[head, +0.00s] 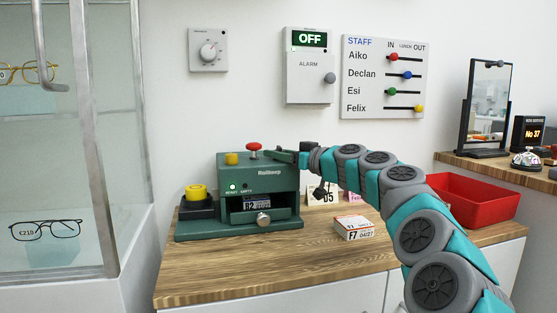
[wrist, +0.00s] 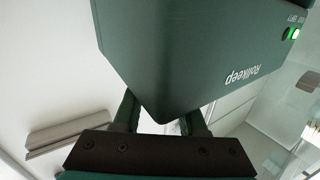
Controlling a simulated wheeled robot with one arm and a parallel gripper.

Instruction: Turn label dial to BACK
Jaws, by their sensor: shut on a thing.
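The green Rollkeep machine (head: 285,185) stands on the wooden counter. It has a red knob (head: 254,147) and a yellow button (head: 232,158) on top, a lit green lamp, and a label window (head: 255,203) reading B2 with a silver knob (head: 263,220) below. No dial marked BACK can be read. My gripper (head: 293,157) is at the machine's upper right edge. In the wrist view the green housing (wrist: 185,50) fills the middle. The fingers (wrist: 160,115) of my gripper reach up behind its corner, so their tips and what they hold are hidden.
A yellow roll (head: 196,191) on a black base sits left of the machine. A small white box (head: 354,228) lies to its right, then a red tray (head: 470,197). A glass cabinet (head: 75,140) stands at left. The counter's front strip (head: 220,275) is clear.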

